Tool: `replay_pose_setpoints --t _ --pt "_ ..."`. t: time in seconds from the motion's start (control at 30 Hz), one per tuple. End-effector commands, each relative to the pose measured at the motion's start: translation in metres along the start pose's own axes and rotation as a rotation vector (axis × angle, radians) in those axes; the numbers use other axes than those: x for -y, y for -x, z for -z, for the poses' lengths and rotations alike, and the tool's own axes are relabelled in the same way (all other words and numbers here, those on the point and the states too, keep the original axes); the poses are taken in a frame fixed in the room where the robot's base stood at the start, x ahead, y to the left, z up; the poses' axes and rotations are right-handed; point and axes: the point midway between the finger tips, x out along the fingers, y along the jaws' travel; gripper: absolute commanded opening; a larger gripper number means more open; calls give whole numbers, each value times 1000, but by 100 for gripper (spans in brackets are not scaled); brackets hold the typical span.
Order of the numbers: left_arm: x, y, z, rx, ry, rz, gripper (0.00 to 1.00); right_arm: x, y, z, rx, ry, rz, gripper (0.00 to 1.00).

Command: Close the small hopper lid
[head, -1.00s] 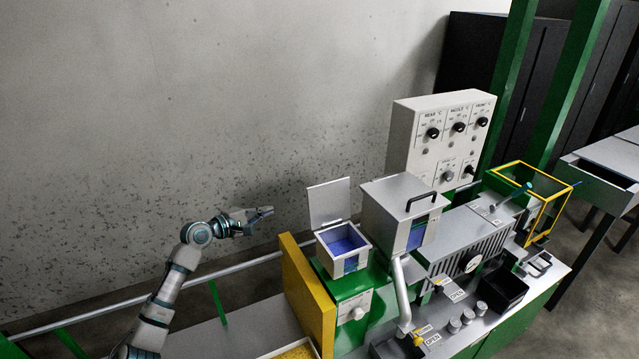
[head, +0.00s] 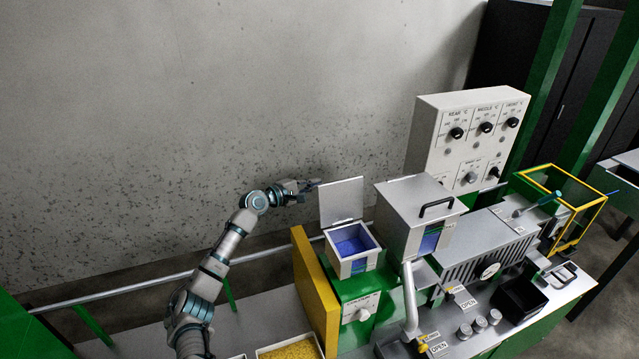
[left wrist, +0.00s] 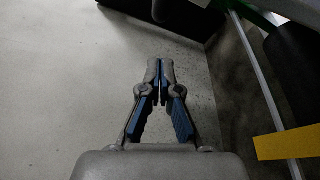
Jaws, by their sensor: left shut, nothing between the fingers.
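The small hopper (head: 352,262) is an open-topped grey box with blue pellets (head: 352,241) inside, on the green machine block. Its lid (head: 341,201) is a flat grey plate standing upright at the back edge, open. My left gripper (head: 314,184) is just left of the lid's upper left corner in the head view. I cannot tell whether it touches the lid. In the left wrist view my left gripper (left wrist: 160,68) shows its fingers together with nothing between them. The lid and hopper are not seen in that view. My right gripper is not in view.
A larger hopper (head: 390,215) with a black-handled lid stands right of the small one. A yellow panel (head: 316,290) borders the machine's left side. A white control panel (head: 465,145) rises behind. A tray of yellow pellets (head: 290,350) lies at the front. The wall side at left is clear.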

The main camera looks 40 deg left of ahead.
Motion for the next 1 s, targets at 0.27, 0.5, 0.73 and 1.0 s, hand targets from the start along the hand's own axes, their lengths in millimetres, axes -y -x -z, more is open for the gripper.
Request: replay_pose_setpoints --t 0.27,0.5,0.73,1.0 --pt "-1 -4 -17 0 -2 2 0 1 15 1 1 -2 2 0" --pt "0 2 -32 -1 2 2 0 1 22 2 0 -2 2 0" --pt "1 2 -35 -1 1 0 0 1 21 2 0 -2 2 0" --pt "-1 0 -37 0 -11 -5 0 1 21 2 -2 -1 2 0"
